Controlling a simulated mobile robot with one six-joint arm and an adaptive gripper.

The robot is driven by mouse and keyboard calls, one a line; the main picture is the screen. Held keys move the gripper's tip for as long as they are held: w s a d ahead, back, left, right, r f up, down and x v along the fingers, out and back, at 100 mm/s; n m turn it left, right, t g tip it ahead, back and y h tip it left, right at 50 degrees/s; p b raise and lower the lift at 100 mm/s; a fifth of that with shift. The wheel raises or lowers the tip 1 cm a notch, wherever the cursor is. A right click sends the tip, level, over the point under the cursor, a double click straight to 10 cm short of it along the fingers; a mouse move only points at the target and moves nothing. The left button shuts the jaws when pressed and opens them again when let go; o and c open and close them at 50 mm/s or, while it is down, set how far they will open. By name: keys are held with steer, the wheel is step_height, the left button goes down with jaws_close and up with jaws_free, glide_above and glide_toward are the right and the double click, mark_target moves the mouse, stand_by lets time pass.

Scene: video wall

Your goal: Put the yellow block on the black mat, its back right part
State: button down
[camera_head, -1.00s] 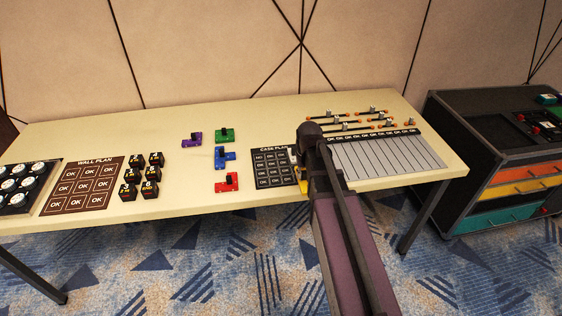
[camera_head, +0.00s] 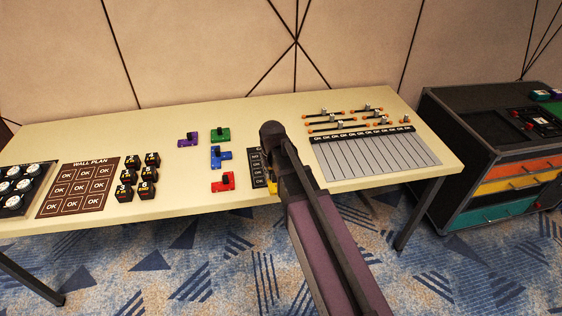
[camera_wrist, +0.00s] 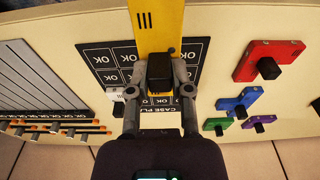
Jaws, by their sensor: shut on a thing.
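The yellow block (camera_wrist: 157,28) is large in the wrist view, running from the top edge down to my gripper (camera_wrist: 160,78). My gripper is shut on the block's black knob (camera_wrist: 160,68). In the head view only a small bit of the yellow block (camera_head: 272,188) shows beside my arm. The black mat, CASE PLAN (camera_wrist: 97,55), lies under the block and gripper, with OK cells showing on both sides. A white piece (camera_wrist: 115,95) sits at the mat's back right, partly hidden by a finger. The gap between block and mat is unclear.
Red (camera_head: 223,182), blue (camera_head: 220,157), green (camera_head: 220,135) and purple (camera_head: 188,139) blocks stand left of the mat. A grey striped board (camera_head: 375,155) and orange-ended rods lie to the right. Black cubes and a brown WALL PLAN mat (camera_head: 78,188) are farther left.

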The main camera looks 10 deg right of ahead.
steer(key=shift+a, duration=0.45)
steer(key=shift+w, duration=0.1)
steer(key=w+d, duration=0.2)
steer(key=w, duration=0.2)
steer(key=w+d+f+b, duration=0.1)
steer(key=w, duration=0.4)
steer(key=w+d, duration=0.2)
steer(key=w, duration=0.2)
steer(key=shift+w+d+f, duration=0.2)
steer(key=shift+d, duration=0.15)
steer(key=shift+w+d, duration=0.2)
steer(key=shift+w, duration=0.35)
steer(key=shift+w+f+b, duration=0.1)
steer(key=shift+f+b, duration=0.25)
steer(key=shift+b, duration=0.2)
step_height(320, 180, down, 3)
steer(key=b, duration=0.3)
steer(key=shift+f, duration=0.1)
